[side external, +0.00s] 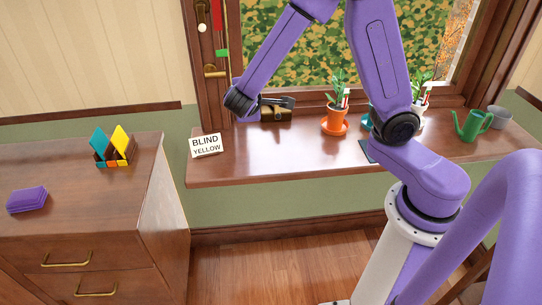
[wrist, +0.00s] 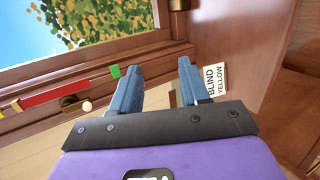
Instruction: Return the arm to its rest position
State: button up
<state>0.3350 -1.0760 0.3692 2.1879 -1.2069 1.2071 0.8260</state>
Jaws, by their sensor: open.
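My gripper (side external: 287,102) is up over the back of the windowsill (side external: 260,165), in front of the window and left of the plants in the side external view. In the wrist view my gripper (wrist: 158,74) shows two blue fingers set wide apart with nothing between them. It is open and empty. My arm is bent, with its elbow raised past the top edge of the side external view.
Strips with a red part (side external: 217,18) and a green tag (side external: 222,54) hang by the window frame. A potted plant (side external: 335,118) and green watering can (side external: 472,126) stand right. A dresser (side external: 70,225) is left.

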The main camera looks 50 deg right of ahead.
jog(key=s+a+n+g+y, duration=0.1)
jog(key=s+y, duration=0.4)
jog(key=s, duration=0.9)
jog(key=s+a+n+g+y, duration=0.2)
jog(key=s+g+y, duration=0.3)
jog(key=s, duration=1)
jog(key=shift+a+f+n+g, duration=0.15)
jog(key=shift+f+n+g, duration=0.1)
jog(key=shift+n+g, duration=0.25)
